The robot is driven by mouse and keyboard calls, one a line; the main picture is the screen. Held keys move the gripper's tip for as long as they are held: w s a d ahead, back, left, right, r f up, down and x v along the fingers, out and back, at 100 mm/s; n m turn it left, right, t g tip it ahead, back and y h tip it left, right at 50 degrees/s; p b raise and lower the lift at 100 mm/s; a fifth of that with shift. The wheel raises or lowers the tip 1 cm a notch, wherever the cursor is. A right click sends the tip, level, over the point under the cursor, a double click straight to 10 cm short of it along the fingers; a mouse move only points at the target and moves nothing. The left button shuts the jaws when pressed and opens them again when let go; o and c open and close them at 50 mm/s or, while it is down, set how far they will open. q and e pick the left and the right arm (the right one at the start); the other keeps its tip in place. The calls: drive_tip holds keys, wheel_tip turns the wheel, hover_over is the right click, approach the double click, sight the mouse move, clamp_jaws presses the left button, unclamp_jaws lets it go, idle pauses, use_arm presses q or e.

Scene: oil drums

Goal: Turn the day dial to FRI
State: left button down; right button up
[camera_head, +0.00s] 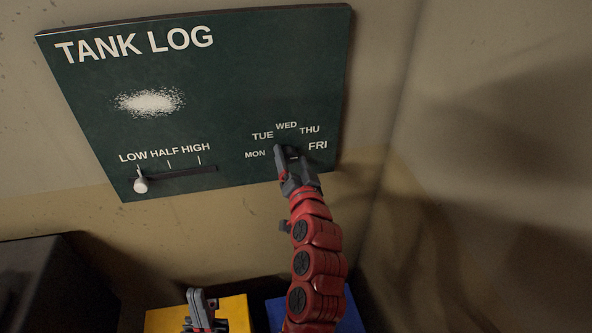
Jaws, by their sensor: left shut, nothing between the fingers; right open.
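The day dial (292,151) is on the lower right of the dark green TANK LOG board (250,85), ringed by the words MON, TUE, WED, THU and FRI (317,146). My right gripper (289,158) is open at the dial and covers most of it. Whether its fingers touch the dial, and which day the dial points to, I cannot tell. My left gripper (201,301) is shut and empty at the bottom of the view, well below the board.
A slider with a white knob (141,185) stands near LOW at the board's lower left. A white speckled patch (149,102) is above it. Below are a yellow drum (236,311), a blue drum (275,312) and a dark box (60,285). A wall corner is at right.

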drive_tip(key=s+d+p, duration=0.3)
drive_tip(key=s+p, duration=0.9)
drive_tip(key=s, duration=0.5)
drive_tip(key=shift+d+p, duration=0.15)
drive_tip(key=shift+p, duration=0.15)
